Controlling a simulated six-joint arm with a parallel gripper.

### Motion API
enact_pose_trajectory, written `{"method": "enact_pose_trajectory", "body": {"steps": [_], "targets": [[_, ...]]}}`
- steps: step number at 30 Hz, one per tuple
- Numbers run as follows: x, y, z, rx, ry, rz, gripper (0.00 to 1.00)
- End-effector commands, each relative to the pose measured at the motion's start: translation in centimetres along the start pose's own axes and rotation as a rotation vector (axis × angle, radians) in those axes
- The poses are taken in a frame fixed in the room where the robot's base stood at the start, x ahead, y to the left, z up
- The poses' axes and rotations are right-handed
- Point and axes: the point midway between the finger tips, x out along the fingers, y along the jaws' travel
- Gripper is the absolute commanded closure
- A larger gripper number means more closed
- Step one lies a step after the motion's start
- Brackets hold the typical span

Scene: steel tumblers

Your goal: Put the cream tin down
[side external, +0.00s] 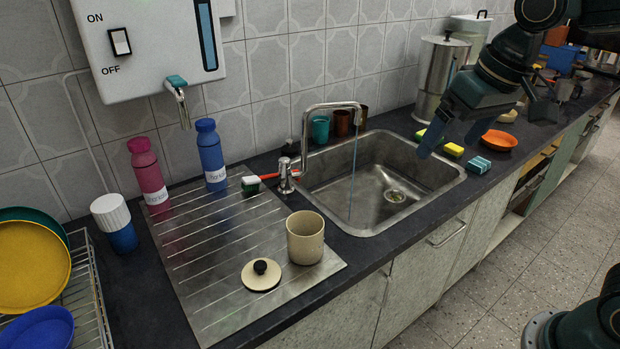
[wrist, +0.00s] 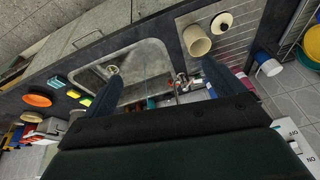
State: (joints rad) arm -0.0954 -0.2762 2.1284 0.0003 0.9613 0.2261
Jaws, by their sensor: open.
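The cream tin (side external: 305,237) stands upright and open-topped on the ribbed steel drainboard (side external: 205,265), near the counter's front edge. Its cream lid (side external: 261,274) with a black knob lies flat on the drainboard beside it. In the wrist view, the tin (wrist: 196,43) and lid (wrist: 222,22) show at the upper right, apart from my fingers. My gripper (side external: 450,142) is open and empty, raised at the right end of the sink, well away from the tin. Both blue fingers (wrist: 158,88) show spread in the wrist view.
The steel sink (side external: 380,185) lies between tin and gripper, with a tap (side external: 330,107) and running water. Pink (side external: 149,170) and blue (side external: 211,153) bottles stand at the drainboard's back. Sponges (side external: 453,149) and an orange dish (side external: 499,140) lie right of the sink.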

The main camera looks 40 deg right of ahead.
Motion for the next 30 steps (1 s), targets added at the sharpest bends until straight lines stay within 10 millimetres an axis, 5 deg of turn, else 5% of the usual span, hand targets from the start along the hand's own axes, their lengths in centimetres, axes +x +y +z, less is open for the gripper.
{"method": "enact_pose_trajectory", "body": {"steps": [15, 30], "targets": [[-1.7, 3.9, 10.0, -0.113, 0.142, 0.013, 0.06], [-1.3, 4.5, 11.9, -0.139, 0.167, 0.02, 0.06]]}}
